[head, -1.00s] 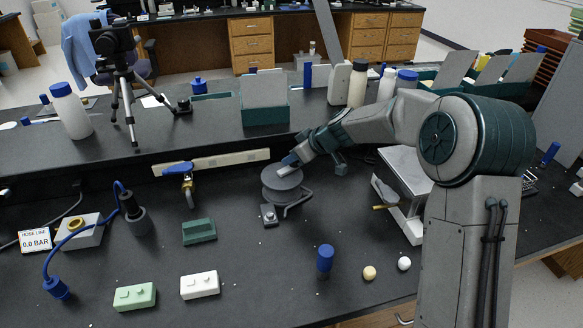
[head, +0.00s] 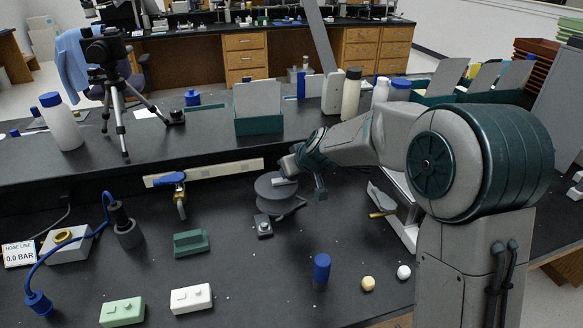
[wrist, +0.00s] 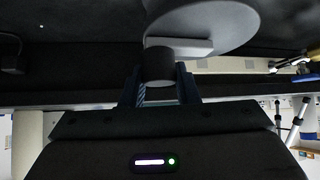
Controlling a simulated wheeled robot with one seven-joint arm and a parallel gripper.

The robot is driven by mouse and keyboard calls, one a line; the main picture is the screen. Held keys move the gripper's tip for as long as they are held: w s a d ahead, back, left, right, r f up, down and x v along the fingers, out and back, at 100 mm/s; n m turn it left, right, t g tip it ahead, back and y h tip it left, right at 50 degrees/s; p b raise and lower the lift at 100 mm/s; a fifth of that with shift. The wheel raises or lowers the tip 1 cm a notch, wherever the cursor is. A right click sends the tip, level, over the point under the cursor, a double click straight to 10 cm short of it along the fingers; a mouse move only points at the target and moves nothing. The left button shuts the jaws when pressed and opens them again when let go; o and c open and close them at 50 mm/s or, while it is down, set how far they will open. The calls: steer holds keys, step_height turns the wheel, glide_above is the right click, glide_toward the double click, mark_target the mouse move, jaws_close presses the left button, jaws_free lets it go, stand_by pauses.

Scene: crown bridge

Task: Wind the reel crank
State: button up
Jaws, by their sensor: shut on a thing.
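The grey reel (head: 274,192) stands on the black bench in the middle of the head view, with a small base block (head: 263,226) in front of it. In the wrist view the reel's round disc (wrist: 215,25) fills the top, with a pale crank arm (wrist: 190,46) across it. A dark cylindrical crank knob (wrist: 159,66) sits between the fingers of my gripper (wrist: 160,92), which is shut on it. In the head view my gripper (head: 290,172) is at the reel's upper right side and partly hides the crank.
A blue-handled valve (head: 176,190) and a green block (head: 191,243) are left of the reel. A grey scale-like device (head: 400,205) is close to my arm on the right. Bench between them is clear.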

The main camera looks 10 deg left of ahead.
steer(key=o, duration=1)
steer(key=v, duration=1.3)
steer(key=shift+s+d+r, duration=0.2)
steer(key=shift+r, duration=0.1)
steer(key=s+d+r+m+g+h+p, duration=0.1)
steer(key=s+d+m+h+p, duration=0.1)
steer(key=s+d+p, duration=0.2)
steer(key=s+d+r+m+g+h+p, duration=0.1)
steer(key=s+d+r+m+p, duration=0.1)
steer(key=s+d, duration=0.8)
steer(key=s+d+r+m+g+h+p, duration=0.1)
steer(key=s+d+m+p, duration=0.3)
steer(key=s, duration=0.6)
steer(key=shift+s+d+r+g+h+p, duration=0.15)
steer(key=shift+d+g+h+p, duration=0.2)
steer(key=shift+d+p, duration=0.35)
steer(key=shift+s+d+r+g+h+p, duration=0.2)
steer(key=shift+d+h+p, duration=0.25)
steer(key=shift+d, duration=0.55)
